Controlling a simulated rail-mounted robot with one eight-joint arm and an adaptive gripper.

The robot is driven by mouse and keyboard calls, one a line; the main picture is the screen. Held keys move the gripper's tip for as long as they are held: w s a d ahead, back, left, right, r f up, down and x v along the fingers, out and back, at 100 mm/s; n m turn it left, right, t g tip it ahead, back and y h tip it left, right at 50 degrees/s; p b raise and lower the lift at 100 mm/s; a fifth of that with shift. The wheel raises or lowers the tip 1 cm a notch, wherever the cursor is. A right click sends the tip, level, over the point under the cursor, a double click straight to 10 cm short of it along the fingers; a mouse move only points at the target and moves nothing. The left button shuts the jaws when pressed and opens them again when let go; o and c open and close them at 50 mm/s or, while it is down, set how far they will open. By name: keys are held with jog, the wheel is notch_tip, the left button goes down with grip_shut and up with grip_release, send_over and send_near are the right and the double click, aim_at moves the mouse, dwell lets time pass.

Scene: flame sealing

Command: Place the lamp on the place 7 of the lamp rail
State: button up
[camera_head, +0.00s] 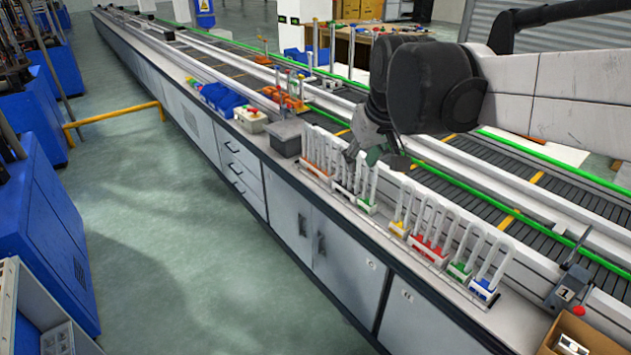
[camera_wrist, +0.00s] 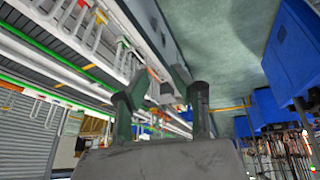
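Clear U-shaped lamps with coloured bases stand upright in a row along the counter edge. The farther group has an orange base (camera_head: 316,170) and a green base (camera_head: 367,206), with white-based lamps between. My gripper (camera_head: 364,157) is above and beside the farther group. In the wrist view its two dark green fingers (camera_wrist: 165,78) stand apart, with no lamp visible between them. The rail's place numbers cannot be read, so I cannot tell place 7.
A grey box (camera_head: 287,137), a control box with buttons (camera_head: 250,119) and blue bins (camera_head: 222,97) stand farther along the counter. A stand marked 1 (camera_head: 565,293) and a cardboard box (camera_head: 585,338) are at the near right. The conveyor (camera_head: 560,208) runs behind the lamps.

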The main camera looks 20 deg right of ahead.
jog(key=s+a+f+t, duration=0.1)
jog(key=s+f, duration=0.3)
jog(key=s, duration=0.4)
jog(key=s+a+f+m, duration=0.1)
jog(key=s+a+f, duration=0.2)
jog(key=s, duration=0.4)
jog(key=shift+s+a+f+t, duration=0.25)
jog(key=shift+s+f+t, duration=0.1)
jog(key=shift+t, duration=0.05)
jog(key=shift+f+b, duration=1)
jog(key=shift+f, duration=0.05)
